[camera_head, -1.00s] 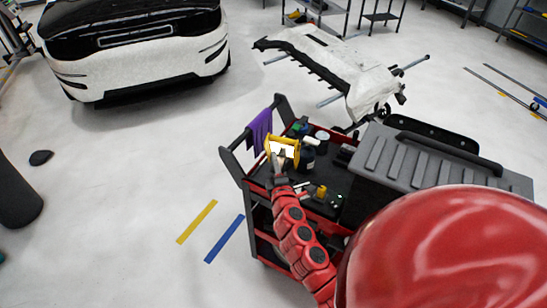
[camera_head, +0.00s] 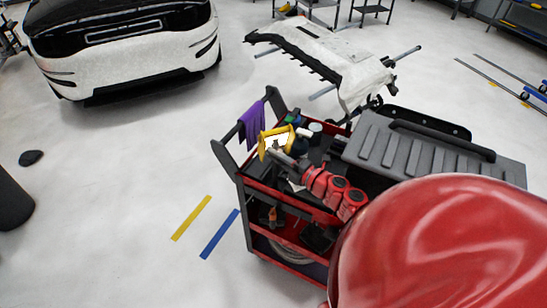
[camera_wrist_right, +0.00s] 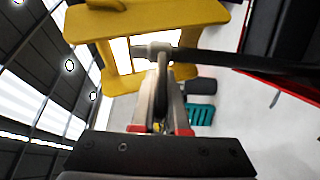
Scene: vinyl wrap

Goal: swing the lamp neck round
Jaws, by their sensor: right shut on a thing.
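The yellow work lamp (camera_head: 264,147) stands at the back left corner of the tool cart, its bright panel showing inside the yellow frame. In the right wrist view the yellow frame (camera_wrist_right: 200,13) fills the upper part, with the bright panel behind it. My right gripper (camera_head: 279,156) reaches the lamp from the lower right. In the right wrist view my right gripper (camera_wrist_right: 160,82) is shut on a grey bar (camera_wrist_right: 157,49) at the lamp, which looks like its neck. The gripped part is small and partly hidden by the fingers. My left gripper is not in view.
The black and red cart (camera_head: 291,233) holds bottles and small items close to the lamp. A purple cloth (camera_head: 252,124) hangs on its left rail. A grey ribbed case (camera_head: 425,150) stands to the right.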

